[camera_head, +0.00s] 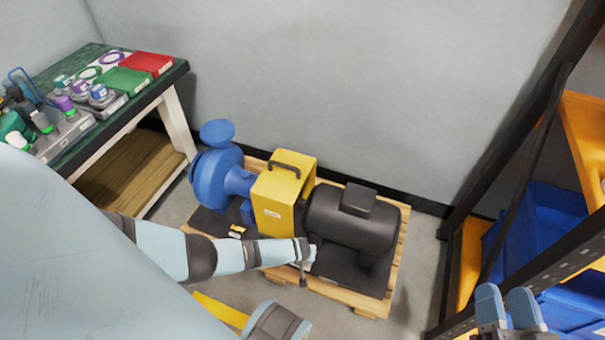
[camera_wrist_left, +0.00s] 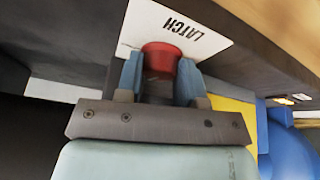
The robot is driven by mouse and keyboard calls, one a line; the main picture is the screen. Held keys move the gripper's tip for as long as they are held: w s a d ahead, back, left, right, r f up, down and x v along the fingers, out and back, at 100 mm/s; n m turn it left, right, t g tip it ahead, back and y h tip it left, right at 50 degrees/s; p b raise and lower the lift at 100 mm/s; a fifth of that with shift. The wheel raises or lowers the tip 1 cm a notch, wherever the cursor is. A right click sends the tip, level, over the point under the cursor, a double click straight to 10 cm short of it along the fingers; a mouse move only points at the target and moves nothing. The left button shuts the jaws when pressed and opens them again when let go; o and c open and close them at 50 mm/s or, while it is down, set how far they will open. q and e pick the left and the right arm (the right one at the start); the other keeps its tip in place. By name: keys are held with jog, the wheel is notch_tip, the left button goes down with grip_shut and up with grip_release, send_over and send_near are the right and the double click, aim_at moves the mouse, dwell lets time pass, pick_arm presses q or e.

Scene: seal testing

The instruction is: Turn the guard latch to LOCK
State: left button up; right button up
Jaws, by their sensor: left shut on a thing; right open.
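The latch knob (camera_wrist_left: 160,58) is red and round, in front of a white plate marked LATCH (camera_wrist_left: 187,28) in the left wrist view. My left gripper (camera_wrist_left: 158,84) is shut on it, with a blue finger on each side. In the head view my left arm reaches the front of the pump unit, and the left gripper (camera_head: 304,256) is small there; the knob is hidden. The yellow guard (camera_head: 273,205) stands between the blue pump (camera_head: 212,180) and the black motor (camera_head: 345,225). My right gripper (camera_head: 508,308) is open and empty at the lower right. No LOCK mark is readable.
The unit sits on a wooden pallet (camera_head: 365,302) near the grey wall. A green-topped bench (camera_head: 150,85) with trays and bottles is at the left. A rack (camera_head: 500,130) with blue bins (camera_head: 545,220) stands at the right, close to my right gripper.

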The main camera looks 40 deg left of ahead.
pick_arm(q)
jog(key=shift+d+f+n+y, duration=0.1)
jog(key=shift+n+y, duration=0.2)
jog(key=shift+n, duration=0.6)
jog(key=shift+w+n+g+y+b, duration=0.1)
jog(key=shift+n+g+y+b, duration=0.3)
jog(key=shift+n, duration=0.6)
pick_arm(e)
jog(key=shift+f+g, duration=0.4)
jog(key=shift+f, duration=0.4)
pick_arm(q)
jog(key=o, duration=0.7)
jog(key=shift+c, duration=0.2)
pick_arm(e)
jog(key=shift+a+r, duration=0.1)
jog(key=shift+r, duration=0.05)
